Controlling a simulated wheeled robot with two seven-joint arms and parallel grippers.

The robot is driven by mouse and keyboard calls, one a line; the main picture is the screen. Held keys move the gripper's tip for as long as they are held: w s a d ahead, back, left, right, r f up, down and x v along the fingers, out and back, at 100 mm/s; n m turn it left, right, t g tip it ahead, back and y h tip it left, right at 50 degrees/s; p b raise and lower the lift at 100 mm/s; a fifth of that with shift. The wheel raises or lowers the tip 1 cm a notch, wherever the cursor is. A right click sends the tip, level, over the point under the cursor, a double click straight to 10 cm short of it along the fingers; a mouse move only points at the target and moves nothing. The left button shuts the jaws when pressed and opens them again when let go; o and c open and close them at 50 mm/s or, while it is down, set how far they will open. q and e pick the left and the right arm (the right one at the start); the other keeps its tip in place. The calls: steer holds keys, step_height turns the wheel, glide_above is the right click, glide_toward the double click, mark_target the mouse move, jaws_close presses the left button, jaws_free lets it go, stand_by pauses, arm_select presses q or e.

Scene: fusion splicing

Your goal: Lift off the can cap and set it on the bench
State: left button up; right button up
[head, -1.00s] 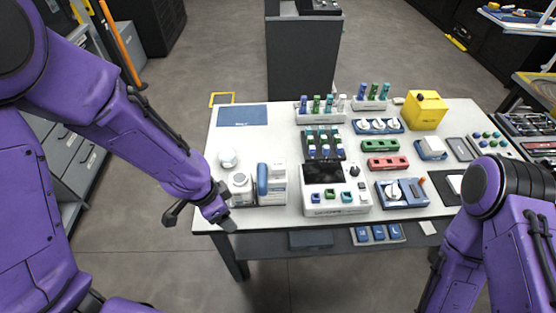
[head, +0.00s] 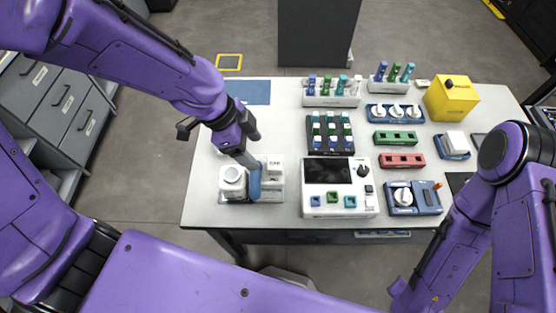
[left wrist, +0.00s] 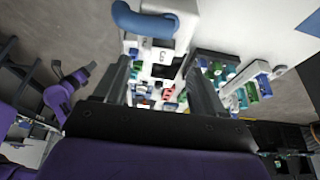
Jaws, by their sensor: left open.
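A white can (head: 233,190) with a round, pale cap (head: 232,174) stands near the table's front left corner, just left of a white device with a blue handle (head: 255,183). My left gripper (head: 249,143) is open and empty, above and behind the can and the blue handle, apart from the cap as far as I can tell. In the left wrist view its two fingers stand apart (left wrist: 160,64), with the blue handle (left wrist: 145,22) beyond them. I cannot make out the cap in that view. My right arm shows at the right of the head view, its gripper out of frame.
The white bench (head: 200,205) has bare room along its left edge. A blue mat (head: 250,92) lies at the back left. A white machine with a dark screen (head: 327,172) stands right of the can. Racks of coloured pieces (head: 330,130) and a yellow box (head: 452,98) are farther back.

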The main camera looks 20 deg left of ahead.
mark_target(271, 163)
arm_select(q)
steer(key=shift+s+d+f+p, duration=0.1)
steer(key=shift+d+f+p, duration=0.1)
steer(key=shift+f, duration=0.25)
steer(key=shift+s+d+f+p, duration=0.1)
steer(key=shift+d+f+p, duration=0.05)
steer(key=shift+f, duration=0.25)
steer(key=shift+d+f, duration=0.15)
steer(key=shift+f, duration=0.2)
steer(key=f, duration=0.1)
steer(key=w+d+f, duration=0.1)
steer(key=f, duration=0.1)
steer(key=w+d+f, duration=0.1)
steer(key=shift+d+f, duration=0.25)
steer(key=shift+f, duration=0.15)
steer(key=c, duration=1.1)
